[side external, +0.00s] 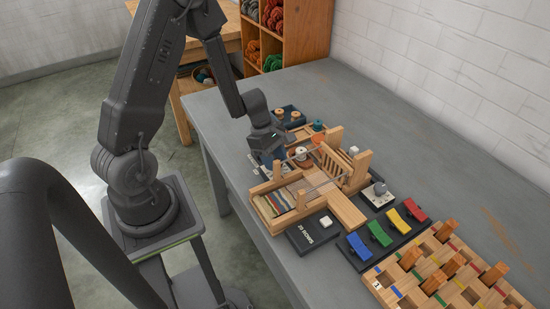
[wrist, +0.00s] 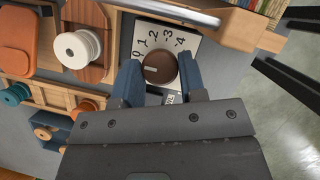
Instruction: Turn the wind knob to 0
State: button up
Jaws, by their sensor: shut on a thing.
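The wind knob (wrist: 158,60) is a round brown dial on a white plate (wrist: 190,48) printed with the numbers 0 to 4. A short pale mark shows on the knob's left part, towards the 0 side, but I cannot tell exactly which number it lines up with. My gripper (wrist: 158,76) has its two blue fingers shut on the knob from both sides. In the side external view my gripper (side external: 265,150) is down at the left side of the wooden loom and hides most of the knob.
The wooden loom (side external: 345,208) with striped cloth stands right beside the gripper. A white spool (wrist: 77,48) and teal and orange spools sit close by. A black box (side external: 314,235), coloured levers (side external: 381,233) and a pegged wooden board (side external: 450,262) lie further right. The table's back is clear.

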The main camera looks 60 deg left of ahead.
dwell(0.4)
jog(key=o, duration=0.9)
jog(key=v, duration=1.4)
jog(key=shift+s+f, duration=0.1)
